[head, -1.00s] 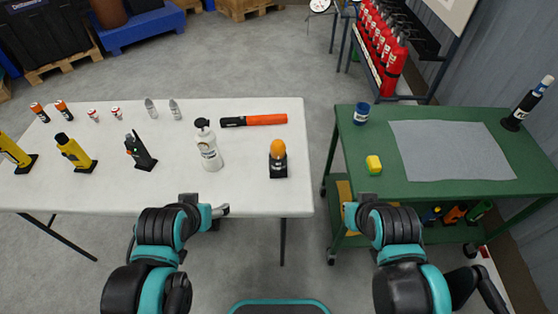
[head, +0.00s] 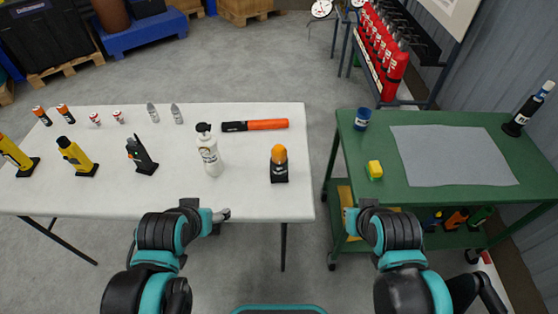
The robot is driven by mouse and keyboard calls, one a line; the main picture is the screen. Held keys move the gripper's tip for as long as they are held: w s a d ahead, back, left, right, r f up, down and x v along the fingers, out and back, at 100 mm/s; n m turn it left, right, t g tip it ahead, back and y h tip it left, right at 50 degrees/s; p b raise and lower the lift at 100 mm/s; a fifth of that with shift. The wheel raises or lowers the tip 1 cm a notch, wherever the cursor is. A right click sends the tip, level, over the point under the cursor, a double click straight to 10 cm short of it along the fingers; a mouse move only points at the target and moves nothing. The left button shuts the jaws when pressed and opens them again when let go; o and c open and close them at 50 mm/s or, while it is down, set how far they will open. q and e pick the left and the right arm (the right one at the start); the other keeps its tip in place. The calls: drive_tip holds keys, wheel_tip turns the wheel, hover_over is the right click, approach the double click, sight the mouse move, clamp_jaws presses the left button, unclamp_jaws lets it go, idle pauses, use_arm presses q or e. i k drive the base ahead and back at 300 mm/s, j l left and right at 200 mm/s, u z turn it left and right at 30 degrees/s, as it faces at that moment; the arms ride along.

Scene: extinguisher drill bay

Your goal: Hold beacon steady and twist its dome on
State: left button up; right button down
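The beacon (head: 279,172) stands upright near the right end of the white table, a black base with an orange dome (head: 279,154) sitting on top. I cannot tell how firmly the dome is seated. My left gripper (head: 224,215) is at the table's front edge, left of the beacon and nearer to me, apart from it; its fingers are too small to read. My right gripper (head: 348,215) is over the gap by the green cart's front left corner, mostly hidden by its own arm, and touches nothing I can see.
On the white table (head: 120,197), a white spray bottle (head: 210,154) and an orange-black torch (head: 255,125) are near the beacon; yellow torches, a radio (head: 141,155) and batteries stand left.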

sight(279, 152)
drive_tip(key=u, duration=0.3)
drive_tip(key=l+u, duration=0.3)
drive_tip(key=k+l+u, duration=0.15)
drive_tip(key=l+u, duration=0.15)
drive_tip(key=k+l+u, duration=0.15)
drive_tip(key=l+u, duration=0.15)
drive_tip(key=l, duration=0.15)
drive_tip(key=k+l, duration=0.15)
drive_tip(key=l, duration=0.15)
drive_tip(key=k+l, duration=0.1)
drive_tip(key=l, duration=0.2)
drive_tip(key=k+l, duration=0.15)
drive_tip(key=l, duration=0.15)
